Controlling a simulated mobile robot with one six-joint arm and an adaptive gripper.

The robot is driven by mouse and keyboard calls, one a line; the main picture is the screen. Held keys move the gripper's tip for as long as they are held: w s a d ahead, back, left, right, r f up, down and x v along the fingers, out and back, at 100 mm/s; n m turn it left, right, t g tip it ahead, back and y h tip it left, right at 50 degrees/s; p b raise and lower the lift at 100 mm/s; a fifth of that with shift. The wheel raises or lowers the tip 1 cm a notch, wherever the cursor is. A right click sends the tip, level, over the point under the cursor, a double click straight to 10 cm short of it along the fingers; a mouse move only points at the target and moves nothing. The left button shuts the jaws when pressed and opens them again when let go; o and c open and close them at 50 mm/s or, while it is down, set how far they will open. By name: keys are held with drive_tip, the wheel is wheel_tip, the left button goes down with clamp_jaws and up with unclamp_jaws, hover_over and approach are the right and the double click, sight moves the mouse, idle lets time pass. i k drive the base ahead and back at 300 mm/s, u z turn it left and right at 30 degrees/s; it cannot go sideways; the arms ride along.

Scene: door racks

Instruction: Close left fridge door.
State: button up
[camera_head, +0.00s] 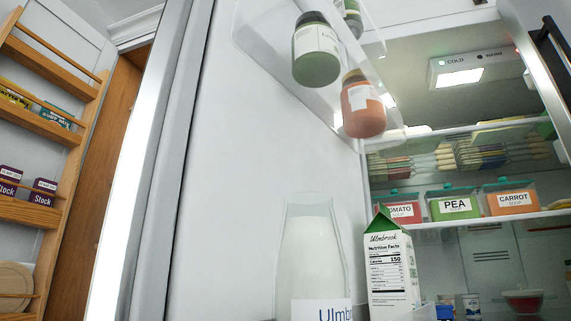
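The left fridge door (235,150) stands open, and its white inner face fills the middle of the head view. Lower on the door are a glass milk bottle (313,250) and a green-topped Ulmbrook carton (390,265). The fridge interior (450,140) is visible and lit on the right. The door's handle is not visible. My gripper is not in view.
Inside, a shelf (510,218) holds tubs labelled tomato, pea and carrot. On the far left, a wooden door rack (38,125) holds small boxes, beside a brown wooden panel (108,170). A dark handle (556,48) shows at the upper right edge.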

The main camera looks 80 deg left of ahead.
sight(220, 130)
drive_tip(key=z, duration=0.05)
drive_tip(key=k, duration=1.7)
drive_tip(key=u, duration=1.8)
drive_tip(key=i, duration=0.8)
drive_tip(key=z, duration=0.15)
